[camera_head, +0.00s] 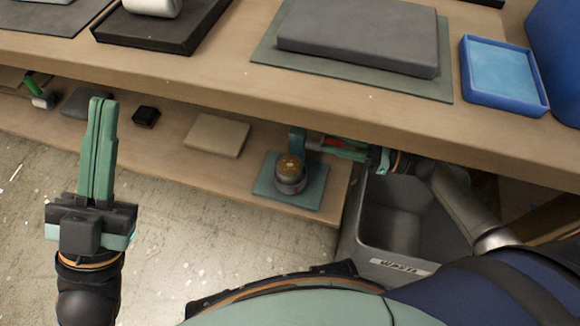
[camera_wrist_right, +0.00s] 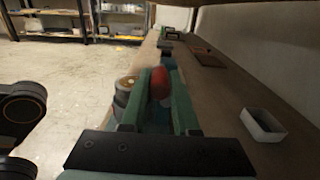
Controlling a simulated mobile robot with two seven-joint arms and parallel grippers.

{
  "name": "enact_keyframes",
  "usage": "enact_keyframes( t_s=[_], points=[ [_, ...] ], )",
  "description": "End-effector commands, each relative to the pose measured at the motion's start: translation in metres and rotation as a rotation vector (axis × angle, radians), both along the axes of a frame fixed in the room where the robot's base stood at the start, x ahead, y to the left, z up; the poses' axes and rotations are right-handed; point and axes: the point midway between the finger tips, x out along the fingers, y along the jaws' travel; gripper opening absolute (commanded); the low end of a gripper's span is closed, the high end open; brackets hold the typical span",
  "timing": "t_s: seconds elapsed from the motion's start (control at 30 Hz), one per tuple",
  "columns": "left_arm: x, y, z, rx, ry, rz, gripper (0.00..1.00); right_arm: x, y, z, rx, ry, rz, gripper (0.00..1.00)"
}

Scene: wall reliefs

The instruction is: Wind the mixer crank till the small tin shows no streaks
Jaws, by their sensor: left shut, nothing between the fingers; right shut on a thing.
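The small tin (camera_head: 290,176) stands upright on the mixer's flat blue-teal base (camera_head: 262,184), on the low shelf. Its top looks brownish; streaks are too small to tell. A teal upright part of the mixer (camera_head: 297,138) rises behind the tin. My right gripper (camera_head: 322,146) reaches in under the bench top, beside the mixer. In the right wrist view it is shut on the red crank knob (camera_wrist_right: 160,84), with the tin (camera_wrist_right: 124,93) just left of the fingers. The crank's arm is mostly hidden.
The bench top (camera_head: 200,75) overhangs the low shelf (camera_head: 170,150). A grey waste bin (camera_head: 385,268) stands right of the mixer. A beige block (camera_head: 217,135) and a small black block (camera_head: 146,116) lie left of it. A white open box (camera_wrist_right: 263,125) is on the shelf.

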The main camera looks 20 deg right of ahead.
Motion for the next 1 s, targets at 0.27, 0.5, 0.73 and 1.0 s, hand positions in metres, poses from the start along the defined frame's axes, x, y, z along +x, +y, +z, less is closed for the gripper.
enact_keyframes(
  t_s=[0.27,0.5,0.73,1.0],
  points=[
    [0.0,0.0,-0.001,0.0,0.0,0.0,0.0,0.0,0.0,0.002,0.004,-0.003,0.001,0.1],
    [0.0,0.0,-0.006,0.0,0.0,0.0,0.0,-0.013,0.005,-0.009,0.003,-0.001,0.002,0.13],
    [0.0,0.0,-0.009,0.0,0.0,0.0,0.0,-0.024,0.01,-0.018,0.0,0.001,-0.002,0.1],
    [0.0,0.0,-0.009,0.0,0.0,0.0,0.0,-0.021,0.008,-0.016,-0.002,-0.001,-0.008,0.1]
  ],
)
